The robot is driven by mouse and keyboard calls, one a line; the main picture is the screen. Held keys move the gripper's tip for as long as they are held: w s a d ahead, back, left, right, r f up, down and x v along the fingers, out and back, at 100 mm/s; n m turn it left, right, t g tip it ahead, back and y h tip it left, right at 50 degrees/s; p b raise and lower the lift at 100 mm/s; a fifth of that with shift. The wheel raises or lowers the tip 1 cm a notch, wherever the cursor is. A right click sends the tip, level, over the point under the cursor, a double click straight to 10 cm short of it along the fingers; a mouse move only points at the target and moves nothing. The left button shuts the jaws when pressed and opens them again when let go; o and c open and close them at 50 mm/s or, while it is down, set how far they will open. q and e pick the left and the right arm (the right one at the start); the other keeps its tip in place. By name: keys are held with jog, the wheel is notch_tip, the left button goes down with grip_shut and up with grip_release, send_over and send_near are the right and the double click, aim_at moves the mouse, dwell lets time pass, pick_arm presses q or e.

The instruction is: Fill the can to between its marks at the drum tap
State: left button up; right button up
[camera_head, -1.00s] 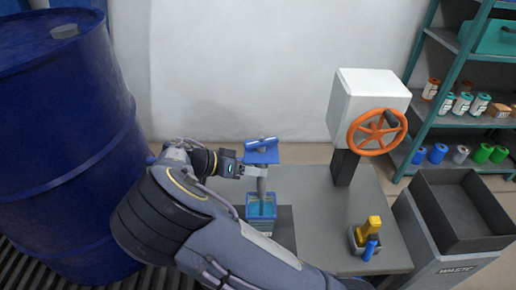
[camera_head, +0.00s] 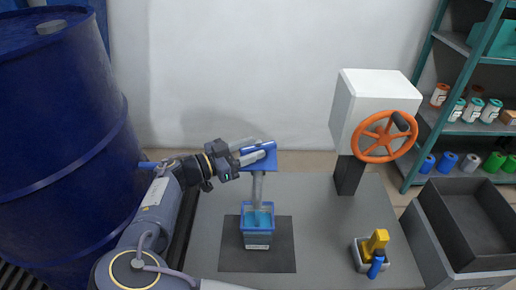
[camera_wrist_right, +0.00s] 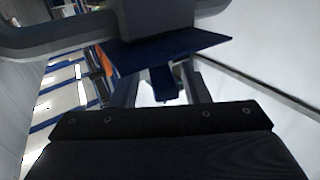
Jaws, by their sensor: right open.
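The can (camera_head: 257,240), a square vessel with a blue rim and light blue liquid inside, stands upright on a dark pad. The drum tap shows as a blue plate with a bar (camera_head: 258,145) above a grey spout (camera_head: 258,186) that points down into the can. The blue drum (camera_head: 60,150) stands at the left. My right gripper (camera_head: 262,154) is open at the tap's blue plate; I cannot tell whether it touches. The right wrist view shows a dark blue plate (camera_wrist_right: 175,48) close to the fingers. The can's marks are too small to read. My left gripper is out of view.
On the grey table are the dark pad (camera_head: 272,262), a white box with an orange handwheel (camera_head: 384,137) and a small tray with a yellow item (camera_head: 375,245). A waste bin (camera_head: 440,245) and shelves (camera_head: 455,128) stand right. Free table lies between pad and tray.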

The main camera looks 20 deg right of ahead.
jog(key=shift+d+f, duration=0.1)
jog(key=shift+d, duration=1.2)
grip_shut()
jog(key=shift+w+d+f+m+g+b, duration=0.1)
jog(key=shift+m+g+b, duration=0.25)
jog(key=shift+m+g, duration=0.9)
jog(key=m+g, duration=0.1)
jog(key=g, duration=0.2)
jog(key=m+g+y, duration=0.1)
jog(key=m+g, duration=0.1)
jog(key=g, duration=0.1)
jog(key=shift+y, duration=0.3)
grip_release()
